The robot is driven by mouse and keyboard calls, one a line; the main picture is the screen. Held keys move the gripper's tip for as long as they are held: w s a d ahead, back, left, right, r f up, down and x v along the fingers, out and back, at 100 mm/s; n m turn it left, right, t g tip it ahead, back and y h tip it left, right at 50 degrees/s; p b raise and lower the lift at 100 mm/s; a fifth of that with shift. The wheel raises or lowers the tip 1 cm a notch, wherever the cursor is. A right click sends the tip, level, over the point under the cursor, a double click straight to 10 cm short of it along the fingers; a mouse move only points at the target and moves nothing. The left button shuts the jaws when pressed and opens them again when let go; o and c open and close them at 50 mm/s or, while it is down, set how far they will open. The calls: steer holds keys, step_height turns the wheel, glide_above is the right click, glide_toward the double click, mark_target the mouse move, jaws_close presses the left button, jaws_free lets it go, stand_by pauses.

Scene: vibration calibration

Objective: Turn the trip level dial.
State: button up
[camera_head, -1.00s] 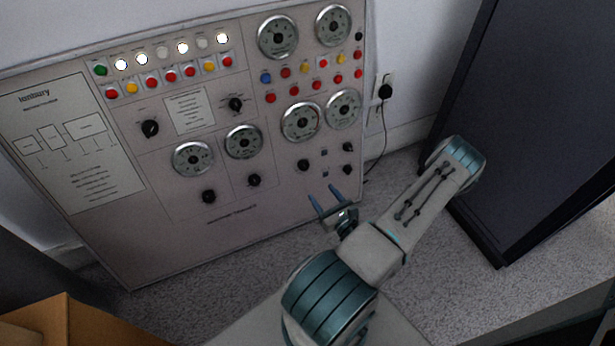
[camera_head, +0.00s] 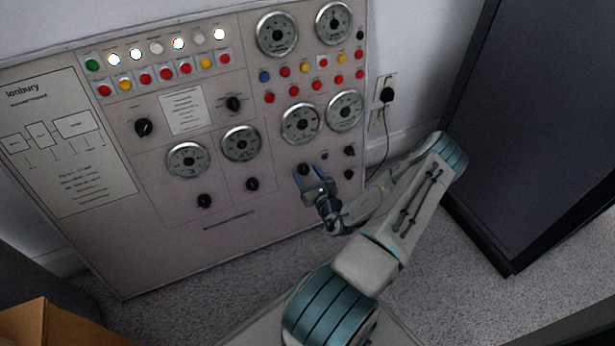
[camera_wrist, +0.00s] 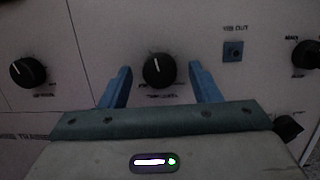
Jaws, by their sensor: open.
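The trip level dial (camera_wrist: 159,69) is a round black knob with a white pointer line, seen in the middle of the wrist view. Its line points nearly straight up, tilted slightly left. The label under it is blurred. In the head view the dial (camera_head: 303,168) sits below the third large gauge. My gripper (camera_wrist: 160,75) is open, with one blue finger on each side of the dial and a gap to each. In the head view my gripper (camera_head: 311,176) is at the panel's lower right. I cannot tell how far the fingertips are from the panel face.
Another black knob (camera_wrist: 28,71) is to the left, and a small blue socket (camera_wrist: 233,51) is to the upper right. More knobs (camera_wrist: 306,55) lie at the right. A dark cabinet (camera_head: 545,130) stands right of the panel. A plug with a cable (camera_head: 386,95) is on the wall.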

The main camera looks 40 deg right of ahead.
steer(key=shift+w, duration=0.25)
steer(key=c, duration=1)
steer(key=shift+r+n+p, duration=0.15)
steer(key=shift+n+p, duration=0.15)
steer(key=shift+p, duration=0.05)
steer(key=n+y+p, duration=0.1)
steer(key=n+p, duration=0.1)
steer(key=shift+r+n+p, duration=0.1)
steer(key=shift+n+p, duration=0.2)
steer(key=shift+n+y+p, duration=0.5)
steer(key=shift+n+p, duration=0.6)
steer(key=shift+n, duration=0.9)
steer(key=shift+f, duration=0.2)
